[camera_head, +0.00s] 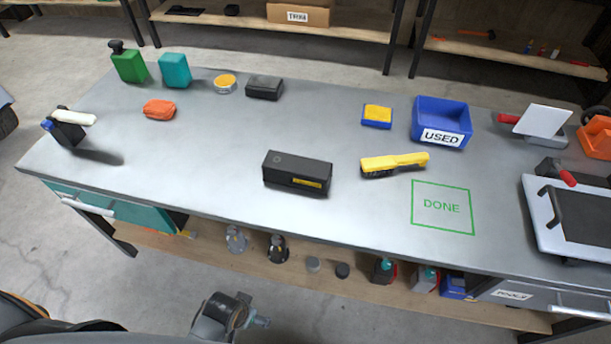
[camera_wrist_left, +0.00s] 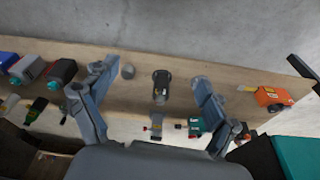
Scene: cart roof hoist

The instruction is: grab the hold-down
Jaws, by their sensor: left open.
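I cannot tell for certain which thing is the hold-down. A clamp-like part with a red handle (camera_head: 567,178) stands at the back edge of a white plate (camera_head: 541,216) at the right end of the bench, in the head view. The plate carries a dark framed panel. My left gripper (camera_wrist_left: 157,75) shows in the left wrist view with its two grey fingers spread apart and nothing between them touching. It is away from the bench top, and the lower shelf lies behind its fingers. My right gripper is not in view.
On the grey bench (camera_head: 220,165) stand a black box (camera_head: 297,173), a yellow brush (camera_head: 394,163), a blue USED bin (camera_head: 440,122) and a white-plated tool (camera_head: 543,120). The green DONE square (camera_head: 442,207) is empty. The lower shelf (camera_wrist_left: 135,110) holds several bottles and tools.

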